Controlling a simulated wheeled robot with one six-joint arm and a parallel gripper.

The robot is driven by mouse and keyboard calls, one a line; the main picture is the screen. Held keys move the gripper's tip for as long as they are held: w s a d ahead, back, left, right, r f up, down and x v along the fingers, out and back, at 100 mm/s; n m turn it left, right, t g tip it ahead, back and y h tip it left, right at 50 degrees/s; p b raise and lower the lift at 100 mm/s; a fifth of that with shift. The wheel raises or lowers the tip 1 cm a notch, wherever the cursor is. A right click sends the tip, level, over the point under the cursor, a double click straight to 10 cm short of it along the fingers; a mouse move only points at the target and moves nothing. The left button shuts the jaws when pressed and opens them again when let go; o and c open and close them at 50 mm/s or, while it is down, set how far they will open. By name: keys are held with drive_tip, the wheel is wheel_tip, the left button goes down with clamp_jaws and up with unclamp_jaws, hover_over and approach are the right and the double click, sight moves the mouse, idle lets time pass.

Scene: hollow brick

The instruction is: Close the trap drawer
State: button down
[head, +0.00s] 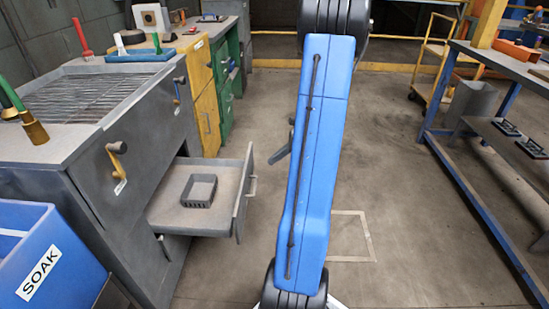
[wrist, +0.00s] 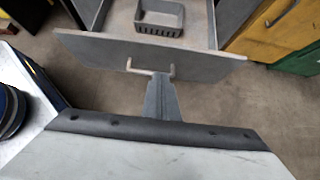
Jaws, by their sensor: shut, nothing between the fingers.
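The trap drawer (head: 162,211) is a grey drawer pulled out of the grey cabinet on the left in the head view. A small dark grey basket (head: 199,190) sits inside it. In the wrist view the drawer's front panel (wrist: 90,48) crosses the upper part, with a bar handle (wrist: 131,66) on its outer face and the basket (wrist: 160,17) behind it. My gripper (wrist: 161,76) is shut and empty, its tip in front of the handle. I cannot tell whether it touches. In the head view my blue arm hides most of the gripper.
A blue SOAK bin (head: 60,240) stands at the front left. Yellow (head: 206,115) and green cabinets stand beyond the grey one. A workbench with blue legs (head: 470,190) is on the right. The floor between is mostly clear.

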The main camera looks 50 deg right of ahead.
sight(246, 172)
drive_tip(key=shift+w+a+f, duration=0.8)
drive_tip(key=shift+w+a, duration=0.1)
drive_tip(key=shift+w, duration=0.25)
drive_tip(key=shift+w+a+f, duration=0.75)
drive_tip(key=shift+w+a, duration=0.15)
drive_tip(key=shift+w, duration=0.25)
drive_tip(key=shift+w+a+f, duration=0.8)
drive_tip(key=shift+w+a, duration=0.1)
drive_tip(key=shift+w, duration=0.25)
drive_tip(key=shift+w+a, duration=0.1)
drive_tip(key=w+a, duration=1)
drive_tip(key=w, duration=0.2)
drive_tip(key=w+a, duration=1)
drive_tip(key=w, duration=0.3)
drive_tip(key=shift+w, duration=0.3)
drive_tip(key=shift+r, duration=0.1)
